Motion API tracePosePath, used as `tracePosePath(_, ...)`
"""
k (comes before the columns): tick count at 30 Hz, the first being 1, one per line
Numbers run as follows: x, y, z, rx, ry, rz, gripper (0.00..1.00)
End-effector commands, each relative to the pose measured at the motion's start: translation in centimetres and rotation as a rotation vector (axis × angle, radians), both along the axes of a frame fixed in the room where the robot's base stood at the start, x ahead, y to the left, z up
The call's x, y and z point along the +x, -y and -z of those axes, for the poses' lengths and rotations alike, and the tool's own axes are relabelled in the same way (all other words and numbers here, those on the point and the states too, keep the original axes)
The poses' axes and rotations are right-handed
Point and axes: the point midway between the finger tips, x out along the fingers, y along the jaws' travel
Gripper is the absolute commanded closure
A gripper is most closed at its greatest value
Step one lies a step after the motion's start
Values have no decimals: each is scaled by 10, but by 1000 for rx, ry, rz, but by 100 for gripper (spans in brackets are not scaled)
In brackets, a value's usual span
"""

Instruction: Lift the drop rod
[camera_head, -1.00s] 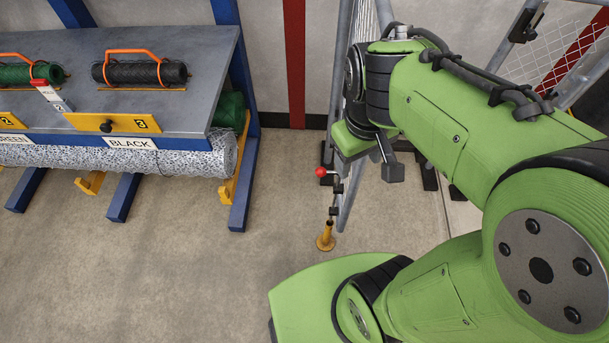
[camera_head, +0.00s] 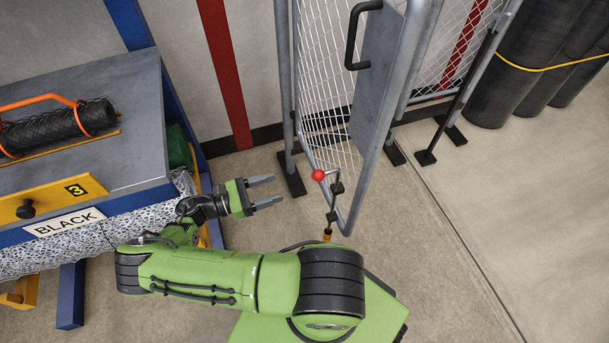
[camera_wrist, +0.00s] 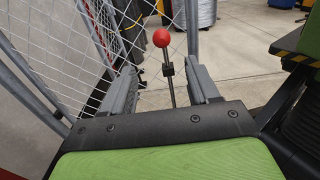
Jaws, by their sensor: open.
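The drop rod (camera_head: 333,203) is a thin dark upright rod on the near edge of the mesh gate (camera_head: 372,90), with a red ball knob (camera_head: 318,175) on its bent top handle. Its foot is at a small yellow floor socket, partly hidden by my arm. My gripper (camera_head: 268,191) is open and empty, its two grey fingers pointing right toward the rod, left of the knob with a gap between. In the wrist view the red knob (camera_wrist: 162,38) and rod (camera_wrist: 170,80) show between the open fingers, beyond the fingertips.
The gate has a black pull handle (camera_head: 354,35) and stands partly open. The workbench (camera_head: 110,115) with a black mesh roll (camera_head: 60,128) is close on the left of my arm. Dark rolls (camera_head: 540,60) stand at the back right. The floor at right is clear.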

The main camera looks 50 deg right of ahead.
Motion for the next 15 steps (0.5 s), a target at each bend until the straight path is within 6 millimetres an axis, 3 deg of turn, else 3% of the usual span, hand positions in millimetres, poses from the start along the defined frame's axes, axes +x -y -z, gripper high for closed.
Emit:
tracePosePath(5, -18, 27, -3, 0, -1, 10, 40)
tracePosePath(15, -62, 101, -2, 1, 0, 9, 40)
